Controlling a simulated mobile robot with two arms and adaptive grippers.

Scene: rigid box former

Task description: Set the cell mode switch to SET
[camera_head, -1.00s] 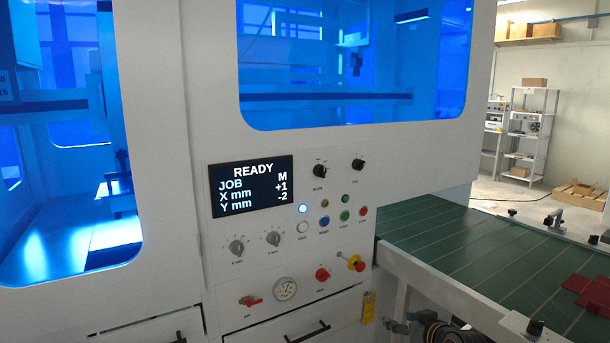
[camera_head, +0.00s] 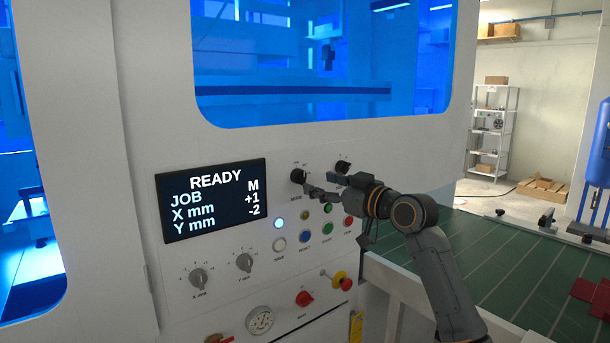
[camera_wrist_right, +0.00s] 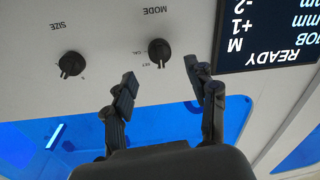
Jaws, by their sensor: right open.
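The mode switch (camera_head: 298,175) is a black round knob on the white panel, right of the display. In the right wrist view, which shows the panel upside down, the knob (camera_wrist_right: 159,50) sits by the word MODE, with small position marks around it. My right gripper (camera_head: 322,184) is open and empty in front of the panel, just right of the knob in the head view. In the right wrist view its fingertips (camera_wrist_right: 160,76) lie either side of the knob's line, apart from it. My left gripper is not in view.
A similar SIZE knob (camera_head: 343,166) stands close to the right, partly behind my gripper. The display (camera_head: 212,200) reads READY. Several buttons (camera_head: 305,237) lie below, with a red-topped knob (camera_head: 345,284) lower right. A green conveyor (camera_head: 500,260) extends right.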

